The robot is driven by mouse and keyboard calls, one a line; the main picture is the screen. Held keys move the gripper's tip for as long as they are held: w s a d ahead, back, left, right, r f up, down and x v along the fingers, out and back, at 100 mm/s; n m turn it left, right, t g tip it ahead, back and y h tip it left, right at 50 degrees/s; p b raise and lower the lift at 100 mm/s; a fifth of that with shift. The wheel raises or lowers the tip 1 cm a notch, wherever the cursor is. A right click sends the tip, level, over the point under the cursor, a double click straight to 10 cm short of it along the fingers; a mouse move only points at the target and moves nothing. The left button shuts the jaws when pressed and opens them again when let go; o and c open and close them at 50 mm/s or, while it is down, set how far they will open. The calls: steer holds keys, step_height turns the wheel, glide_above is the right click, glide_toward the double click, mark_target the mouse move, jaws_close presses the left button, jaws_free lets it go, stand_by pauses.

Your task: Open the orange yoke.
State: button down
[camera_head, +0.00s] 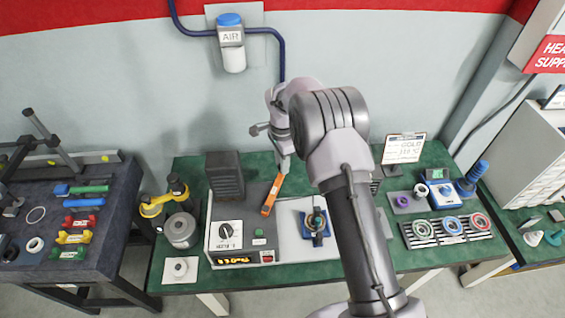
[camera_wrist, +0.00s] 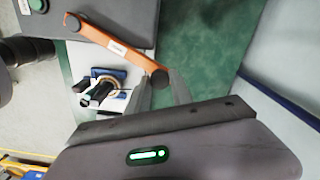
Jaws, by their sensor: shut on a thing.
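The orange yoke (camera_head: 272,194) is a flat bar with a white label, standing out from the right side of the grey control box on the green bench. It also shows in the wrist view (camera_wrist: 112,42), running from a pivot at upper left to a dark round end between my fingers. My gripper (camera_head: 285,165) is shut on that far end of the yoke; its fingers (camera_wrist: 160,86) lie either side of the dark end. Right of the yoke, a blue fixture (camera_head: 315,224) holds a ring with a dark bar across it; the wrist view shows it beside the yoke.
The grey control box (camera_head: 222,236) has a dial, and a dark block (camera_head: 225,176) stands behind it. A yellow-handled tool (camera_head: 163,203) and metal pot (camera_head: 181,231) stand left. Coloured rings (camera_head: 452,226) lie on a rack at right. The wall is close behind the bench.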

steer(key=c, duration=1.1)
jaws_free()
steer(key=shift+c, duration=0.2)
step_height(320, 180, up, 18)
steer(key=p, duration=0.2)
steer(key=shift+f+p, duration=0.25)
steer(key=shift+p, duration=0.1)
